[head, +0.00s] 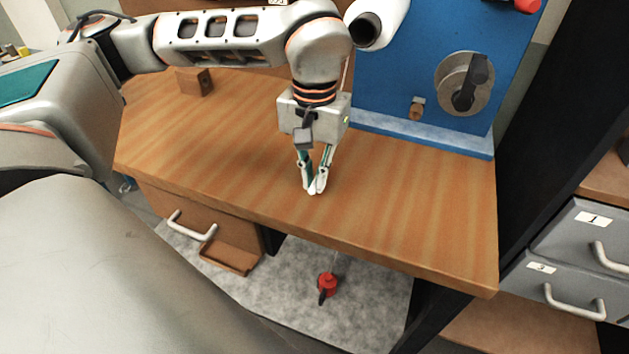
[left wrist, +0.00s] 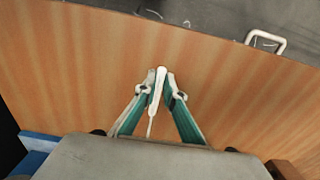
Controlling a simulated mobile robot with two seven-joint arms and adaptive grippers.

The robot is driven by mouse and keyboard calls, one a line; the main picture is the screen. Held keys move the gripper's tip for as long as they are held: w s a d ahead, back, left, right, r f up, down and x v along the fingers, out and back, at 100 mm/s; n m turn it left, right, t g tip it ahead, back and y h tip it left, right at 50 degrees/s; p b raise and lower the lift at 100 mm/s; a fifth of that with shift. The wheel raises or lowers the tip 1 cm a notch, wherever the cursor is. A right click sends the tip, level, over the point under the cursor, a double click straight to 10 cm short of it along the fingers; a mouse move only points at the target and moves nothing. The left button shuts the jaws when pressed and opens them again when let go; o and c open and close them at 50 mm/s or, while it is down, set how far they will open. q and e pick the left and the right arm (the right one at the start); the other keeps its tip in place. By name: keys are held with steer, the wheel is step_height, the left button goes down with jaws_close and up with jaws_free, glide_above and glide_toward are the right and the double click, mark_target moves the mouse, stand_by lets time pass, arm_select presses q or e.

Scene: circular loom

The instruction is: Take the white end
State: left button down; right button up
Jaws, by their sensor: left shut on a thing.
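The white end (left wrist: 154,104) is a slim white piece between my left fingertips in the left wrist view, with a thin pale strand running from it back toward the wrist. My left gripper (head: 315,190) is shut on it, pointing down over the wooden table near its front edge. In the left wrist view the fingertips (left wrist: 160,84) close in from both sides of the white piece. In the head view the piece is too small to tell from the pale fingertips. My right gripper does not show.
The wooden table (head: 420,200) is mostly clear, with a small wooden block (head: 195,82) at the back left. A blue panel with a metal wheel (head: 452,88) stands at the back right. A red object (head: 327,285) is below the front edge. Grey drawers (head: 580,235) are at right.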

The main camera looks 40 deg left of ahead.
mark_target(314, 184)
arm_select(q)
step_height(314, 184, up, 18)
steer(key=p, duration=0.2)
steer(key=shift+p, duration=0.35)
steer(key=shift+f, duration=0.1)
steer(key=shift+s, duration=0.1)
